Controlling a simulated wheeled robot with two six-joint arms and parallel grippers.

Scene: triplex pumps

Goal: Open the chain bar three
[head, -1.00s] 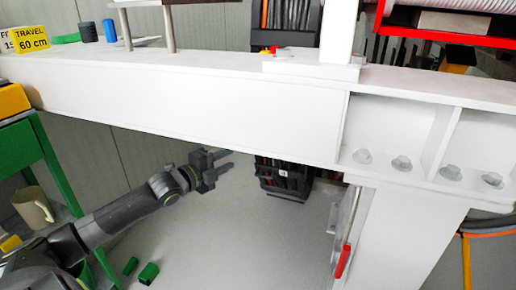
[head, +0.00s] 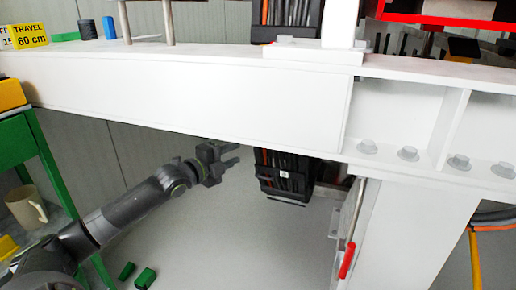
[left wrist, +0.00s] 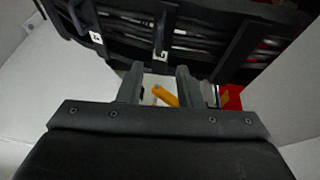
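A black rack (head: 284,172) of upright rods with a small white label shows below the white beam in the head view. Black bars with white number tags (left wrist: 160,55) cross the top of the left wrist view; the tags are too small to read surely. My left gripper (head: 234,156) is just left of the rack in the head view, apart from it in the picture. In the left wrist view its two fingers (left wrist: 158,88) stand apart with nothing gripped. An orange piece (left wrist: 165,96) shows between them, seemingly beyond. My right gripper is out of view.
A white beam (head: 190,95) runs across above my left arm. A white post (head: 400,240) with a red-handled rod (head: 347,260) stands at right. A green stand (head: 28,150) with a mug (head: 27,206) is at left.

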